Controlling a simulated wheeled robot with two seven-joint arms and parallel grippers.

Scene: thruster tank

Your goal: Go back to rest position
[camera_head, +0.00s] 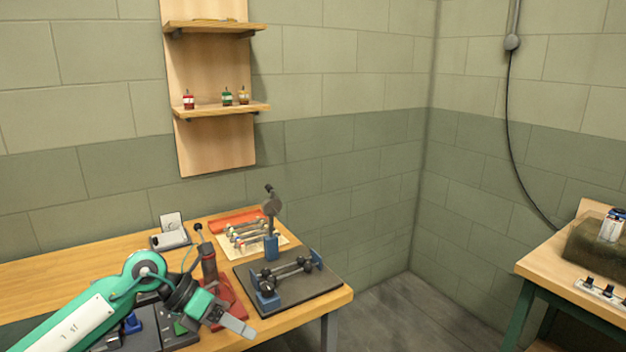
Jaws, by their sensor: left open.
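My left gripper (238,326) hangs over the front edge of the wooden workbench (80,268), on the teal and black arm that comes in from the left. It is open, and I see nothing between its fingers. It is in front of a red-based stand (228,300) with a dark upright, and I cannot tell whether they touch. My right gripper is not in view.
A dark plate (305,294) carries a blue-ended fixture with a shaft. Behind it lies a rack of small rods (248,236). A wall shelf (220,110) holds small bottles. A second table (570,285) bears a tank (590,240). Floor between the tables is clear.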

